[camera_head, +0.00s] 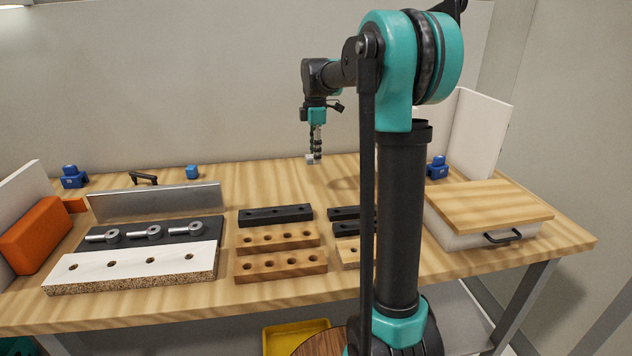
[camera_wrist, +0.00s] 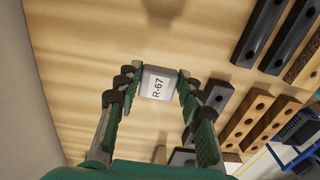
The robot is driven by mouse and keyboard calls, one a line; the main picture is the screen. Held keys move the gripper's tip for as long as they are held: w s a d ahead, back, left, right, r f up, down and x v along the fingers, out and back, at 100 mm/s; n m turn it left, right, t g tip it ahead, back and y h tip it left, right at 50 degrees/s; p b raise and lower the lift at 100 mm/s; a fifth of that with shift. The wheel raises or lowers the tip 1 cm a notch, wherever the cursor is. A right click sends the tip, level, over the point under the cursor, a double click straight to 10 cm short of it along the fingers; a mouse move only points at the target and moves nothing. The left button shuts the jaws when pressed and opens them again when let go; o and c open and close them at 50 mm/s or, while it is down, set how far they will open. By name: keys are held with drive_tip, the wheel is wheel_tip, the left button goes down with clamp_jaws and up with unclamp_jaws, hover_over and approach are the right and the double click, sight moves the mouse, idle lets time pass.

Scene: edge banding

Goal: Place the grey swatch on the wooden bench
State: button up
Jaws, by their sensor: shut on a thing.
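The grey swatch (camera_wrist: 159,84) is a small pale grey block with a white label reading R-67. In the wrist view it sits between the two fingertips of my gripper (camera_wrist: 158,76), which is shut on it. In the head view the swatch (camera_head: 310,160) shows small at the lower end of my gripper (camera_head: 316,153), over the back middle of the wooden bench (camera_head: 270,182). The bench has a light, striped wood top. I cannot tell exactly how far the swatch is above it.
Drilled wooden blocks (camera_head: 280,262) and black blocks (camera_head: 275,214) lie at the front middle. A white drilled board (camera_head: 130,266) and an orange block (camera_head: 36,236) are at left. A wood-lidded box (camera_head: 490,215) stands at right. The back middle is mostly clear.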

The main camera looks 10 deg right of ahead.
sight(315, 189)
wheel_tip(315, 189, down, 10)
drive_tip(key=shift+r, duration=0.1)
idle(0.4)
drive_tip(key=o, duration=0.9)
drive_tip(key=shift+o, duration=0.2)
wheel_tip(315, 189, up, 12)
